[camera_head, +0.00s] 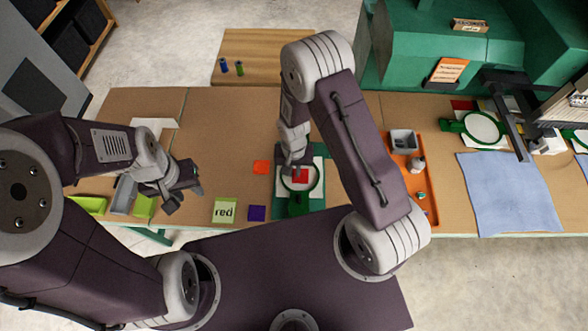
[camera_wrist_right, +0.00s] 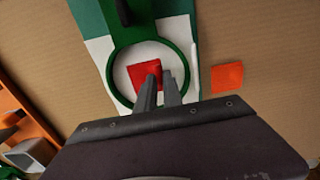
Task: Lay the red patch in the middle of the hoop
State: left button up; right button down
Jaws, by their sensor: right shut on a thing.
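The green hoop (camera_head: 318,190) lies on a white cloth over a green base on the table, and it also shows in the wrist view (camera_wrist_right: 191,62). The red patch (camera_head: 302,176) is inside the ring, and it also shows in the wrist view (camera_wrist_right: 141,76). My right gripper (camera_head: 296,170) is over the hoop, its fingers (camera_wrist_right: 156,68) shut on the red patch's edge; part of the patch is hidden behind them. Whether the patch touches the cloth I cannot tell. My left gripper (camera_head: 188,192) is empty, with fingers apart, above the table's left part.
An orange patch (camera_head: 261,167), a purple patch (camera_head: 257,213) and a green card with lettering (camera_head: 225,211) lie left of the hoop. An orange tray (camera_head: 424,188) with small items is to the right. A blue cloth (camera_head: 506,193) lies farther right.

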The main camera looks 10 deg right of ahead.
jog(key=c, duration=1.4)
grip_release()
notch_tip(320, 180, up, 7)
jog(key=p, duration=0.6)
